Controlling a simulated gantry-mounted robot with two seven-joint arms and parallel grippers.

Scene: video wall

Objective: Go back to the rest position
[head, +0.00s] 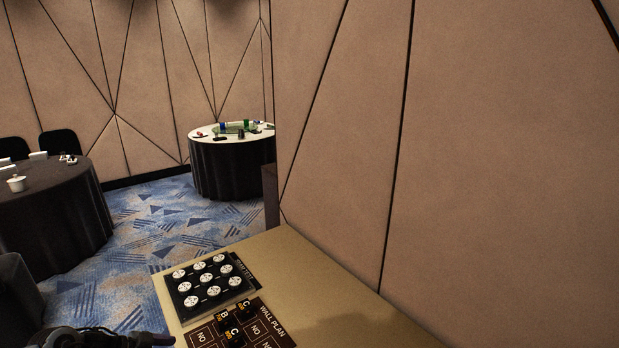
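Part of my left gripper (110,338) shows at the bottom left edge, dark and cut off by the frame. It is just left of the tan table (310,270) and the dark board on it. I cannot see whether its fingers are open or shut, or whether they hold anything. My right gripper is out of view.
The dark board (249,285) carries several white round buttons. A brown wall plan panel (279,330) lies in front of it with black B and C blocks. A panelled wall (480,150) rises beyond the table. Round tables (230,170) stand farther off. The table's right part looks clear.

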